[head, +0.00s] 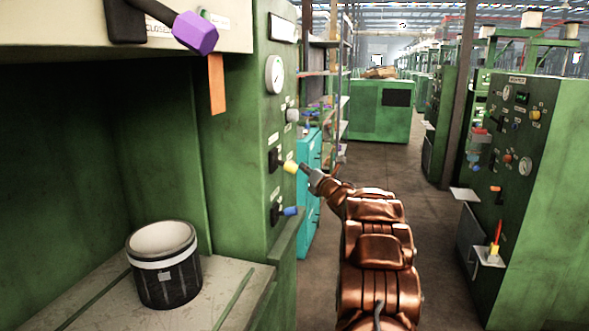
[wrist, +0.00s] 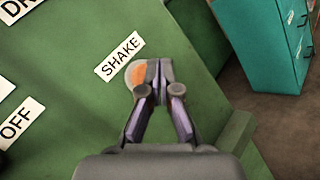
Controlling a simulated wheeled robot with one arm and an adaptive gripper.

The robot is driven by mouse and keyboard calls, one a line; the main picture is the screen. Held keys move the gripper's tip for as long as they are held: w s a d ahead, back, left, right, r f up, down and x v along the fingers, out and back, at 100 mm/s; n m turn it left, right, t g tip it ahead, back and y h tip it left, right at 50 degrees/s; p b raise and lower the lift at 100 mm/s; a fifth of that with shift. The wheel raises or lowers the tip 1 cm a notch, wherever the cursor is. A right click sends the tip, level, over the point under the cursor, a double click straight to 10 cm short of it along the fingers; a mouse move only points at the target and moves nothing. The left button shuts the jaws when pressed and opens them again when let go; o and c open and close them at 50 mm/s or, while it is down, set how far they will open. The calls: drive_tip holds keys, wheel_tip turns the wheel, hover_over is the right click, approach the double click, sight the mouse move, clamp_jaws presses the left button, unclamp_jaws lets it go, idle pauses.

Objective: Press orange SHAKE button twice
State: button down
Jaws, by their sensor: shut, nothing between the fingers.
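The orange SHAKE button (wrist: 137,73) sits on the green machine panel in the wrist view, just right of and below its white SHAKE label (wrist: 119,61). My gripper (wrist: 157,73) is shut and empty, and its fingertips overlap the right part of the button, hiding it. I cannot tell whether they touch it. In the head view my gripper (head: 308,171) is at the panel's right edge, by a yellow knob (head: 290,167). I cannot make out the orange button in that view.
The panel also has a blue knob (head: 290,211), a gauge (head: 275,75) and an OFF label (wrist: 18,122). A teal cabinet (head: 309,190) stands close behind my gripper. A black and white bucket (head: 166,280) stands on the machine's ledge. The aisle floor is open.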

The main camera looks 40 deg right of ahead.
drive_tip(key=s+d, duration=0.1)
drive_tip(key=s, duration=0.1)
drive_tip(key=s+d+b, duration=0.1)
drive_tip(key=s+d, duration=0.1)
drive_tip(key=shift+s, duration=0.1)
idle(0.5)
drive_tip(key=shift+a, duration=0.1)
idle(1.7)
